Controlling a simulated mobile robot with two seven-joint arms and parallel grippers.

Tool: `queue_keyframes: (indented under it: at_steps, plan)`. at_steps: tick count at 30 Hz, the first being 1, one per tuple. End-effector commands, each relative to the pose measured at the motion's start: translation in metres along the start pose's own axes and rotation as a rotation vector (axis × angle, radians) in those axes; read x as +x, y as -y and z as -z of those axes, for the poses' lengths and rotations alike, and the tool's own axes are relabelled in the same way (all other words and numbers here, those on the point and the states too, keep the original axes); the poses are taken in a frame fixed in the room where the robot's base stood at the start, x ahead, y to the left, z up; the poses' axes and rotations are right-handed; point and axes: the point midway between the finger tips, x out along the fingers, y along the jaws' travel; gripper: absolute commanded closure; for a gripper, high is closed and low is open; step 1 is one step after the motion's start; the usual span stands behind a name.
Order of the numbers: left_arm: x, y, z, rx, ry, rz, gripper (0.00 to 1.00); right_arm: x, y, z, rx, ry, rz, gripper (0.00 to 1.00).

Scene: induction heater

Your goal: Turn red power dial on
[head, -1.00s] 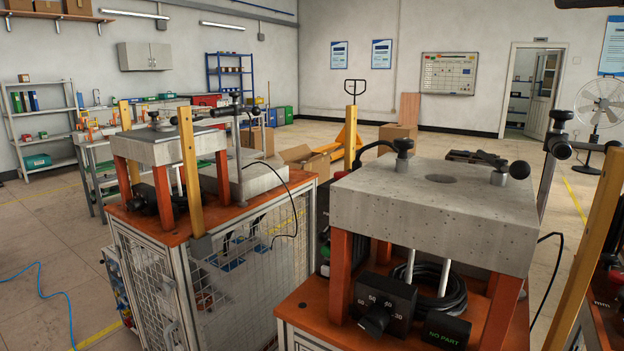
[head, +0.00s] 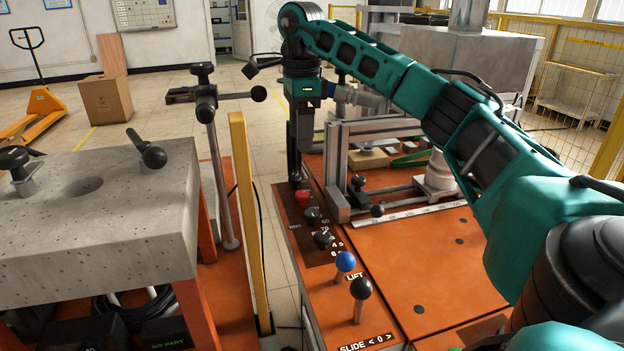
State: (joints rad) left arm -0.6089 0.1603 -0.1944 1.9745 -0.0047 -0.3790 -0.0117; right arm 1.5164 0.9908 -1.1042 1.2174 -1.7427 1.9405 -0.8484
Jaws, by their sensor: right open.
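The red power dial (head: 303,196) sits near the far end of the dark control panel on the orange bench top. My right arm reaches in from the right, and its right gripper (head: 296,180) points down just behind and above the red dial. The gripper is open with nothing in it. Its fingertips look very close to the dial, but I cannot tell whether they touch it. My left gripper is out of view.
Two black dials (head: 322,238) follow nearer on the panel, then a blue ball-topped lever (head: 345,262) and a black one (head: 360,288). A metal frame (head: 335,165) stands right of the gripper. A yellow post (head: 248,215) and a concrete block (head: 95,225) are left.

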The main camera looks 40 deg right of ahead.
Motion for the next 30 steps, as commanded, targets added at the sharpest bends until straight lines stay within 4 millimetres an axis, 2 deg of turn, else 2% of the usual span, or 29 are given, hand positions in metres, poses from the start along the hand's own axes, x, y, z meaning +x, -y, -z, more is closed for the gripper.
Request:
queue_keyframes:
  at_steps: [4, 7, 15, 21, 25, 30]
  plan:
    - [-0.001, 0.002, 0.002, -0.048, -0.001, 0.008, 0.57, 0.005, -0.001, 0.001, -0.025, -0.020, -0.005, 0.41]
    - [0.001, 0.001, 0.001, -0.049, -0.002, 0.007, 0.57, 0.018, -0.001, 0.002, -0.025, -0.021, -0.006, 0.41]
    - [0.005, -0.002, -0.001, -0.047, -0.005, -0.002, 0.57, 0.074, -0.002, 0.003, -0.024, -0.020, -0.006, 0.41]
    - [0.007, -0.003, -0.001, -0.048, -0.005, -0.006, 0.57, 0.108, -0.002, 0.003, -0.023, -0.019, -0.005, 0.41]
    - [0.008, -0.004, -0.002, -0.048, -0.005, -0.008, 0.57, 0.121, -0.002, 0.003, -0.023, -0.018, -0.004, 0.41]
    - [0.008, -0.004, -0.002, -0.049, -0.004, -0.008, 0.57, 0.128, -0.002, 0.003, -0.023, -0.017, -0.003, 0.41]
